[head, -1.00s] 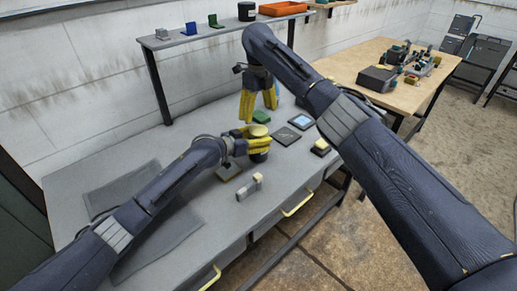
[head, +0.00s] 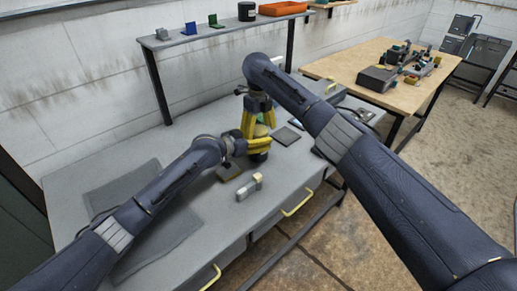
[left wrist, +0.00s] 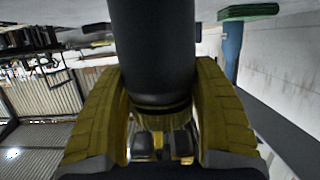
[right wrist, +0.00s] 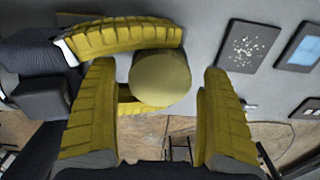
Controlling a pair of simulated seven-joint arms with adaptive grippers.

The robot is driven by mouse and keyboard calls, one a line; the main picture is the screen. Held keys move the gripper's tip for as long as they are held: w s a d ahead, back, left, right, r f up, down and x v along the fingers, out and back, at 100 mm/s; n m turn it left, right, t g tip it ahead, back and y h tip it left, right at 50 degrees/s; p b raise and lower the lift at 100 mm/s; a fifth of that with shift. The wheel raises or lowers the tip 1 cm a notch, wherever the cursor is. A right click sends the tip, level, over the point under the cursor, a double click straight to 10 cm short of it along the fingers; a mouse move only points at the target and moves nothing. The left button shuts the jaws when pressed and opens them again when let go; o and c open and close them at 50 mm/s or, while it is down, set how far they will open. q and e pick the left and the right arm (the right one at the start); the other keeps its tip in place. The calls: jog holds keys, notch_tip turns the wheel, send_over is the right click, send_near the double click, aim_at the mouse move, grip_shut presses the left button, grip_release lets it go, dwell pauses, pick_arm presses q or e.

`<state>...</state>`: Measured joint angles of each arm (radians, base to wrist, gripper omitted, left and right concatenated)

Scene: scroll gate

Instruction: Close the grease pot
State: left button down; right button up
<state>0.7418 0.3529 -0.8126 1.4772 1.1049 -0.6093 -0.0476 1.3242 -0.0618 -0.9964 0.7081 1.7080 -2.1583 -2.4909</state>
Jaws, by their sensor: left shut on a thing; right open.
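The grease pot is a dark cylinder (head: 258,157) standing over the grey bench, with a round olive-yellow top (right wrist: 160,78). My left gripper (head: 258,145) is shut on its side; in the left wrist view the dark pot body (left wrist: 152,45) fills the space between the yellow fingers. My right gripper (head: 257,122) points down from above, open, with its fingers (right wrist: 160,110) on either side of the yellow top and a gap at each side. The fingers partly hide the pot in the head view. I cannot tell whether the yellow top is seated fully.
A speckled dark tile (right wrist: 248,47) and a blue-screened tile (right wrist: 303,48) lie near the pot. A shelf (head: 225,31) runs behind. The bench's left side holds a grey mat (head: 160,235).

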jog(key=c, duration=1.2)
jog(key=o, duration=1.1)
jog(key=shift+r, duration=2.3)
jog(key=shift+o, duration=0.3)
jog(key=o, duration=0.4)
jog(key=shift+o, duration=0.2)
notch_tip(320, 180, up, 12)
